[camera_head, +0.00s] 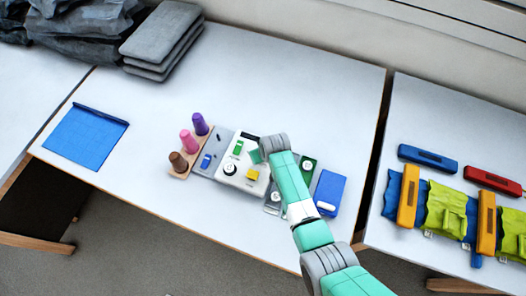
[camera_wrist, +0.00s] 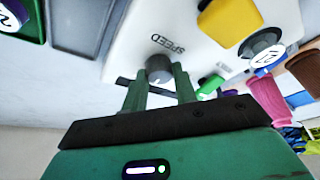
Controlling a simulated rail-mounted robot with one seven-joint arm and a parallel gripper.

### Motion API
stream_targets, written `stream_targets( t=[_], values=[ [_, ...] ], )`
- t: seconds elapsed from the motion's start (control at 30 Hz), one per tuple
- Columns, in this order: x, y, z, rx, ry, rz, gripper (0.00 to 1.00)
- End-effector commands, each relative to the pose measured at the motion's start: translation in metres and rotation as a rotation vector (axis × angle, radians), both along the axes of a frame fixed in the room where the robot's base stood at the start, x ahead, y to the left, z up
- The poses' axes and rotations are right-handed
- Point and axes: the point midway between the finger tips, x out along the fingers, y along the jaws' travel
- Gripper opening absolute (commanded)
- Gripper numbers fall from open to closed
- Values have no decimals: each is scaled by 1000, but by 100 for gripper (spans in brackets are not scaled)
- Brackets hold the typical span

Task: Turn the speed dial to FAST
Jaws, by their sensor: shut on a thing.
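The white control box (camera_head: 233,178) stands in the middle of the table; it fills the upper part of the wrist view (camera_wrist: 130,45). The grey speed dial (camera_wrist: 159,67) sits on it, beside the printed word SPEED. A short white mark shows on the dial; I cannot read a FAST label. My gripper (camera_wrist: 160,82) has its two green fingers on either side of the dial, shut on it. In the head view my gripper (camera_head: 257,155) is over the box's upper right part, and my arm hides the dial.
A yellow button (camera_head: 252,174), a green switch (camera_head: 238,147) and a black knob (camera_head: 229,168) are on the box close by. A rack with brown, pink (camera_head: 187,141) and purple pegs stands left. A blue box (camera_head: 330,193) lies right.

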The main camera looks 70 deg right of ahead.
Motion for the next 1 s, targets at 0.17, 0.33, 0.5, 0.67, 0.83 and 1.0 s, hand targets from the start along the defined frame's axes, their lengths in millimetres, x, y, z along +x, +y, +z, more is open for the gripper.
stream_targets(
  t=[0.17, 0.33, 0.5, 0.67, 0.83, 1.0],
  values=[
    [1, 0, 1, -1, -1, -37, 5],
    [1, 0, 1, -1, -1, -50, 5],
    [1, 0, 1, -1, 0, -51, 5],
    [1, 0, 1, 0, -1, -51, 5],
    [1, 0, 0, 0, 0, -50, 50],
    [0, 0, 0, 0, 0, -50, 50]
  ],
)
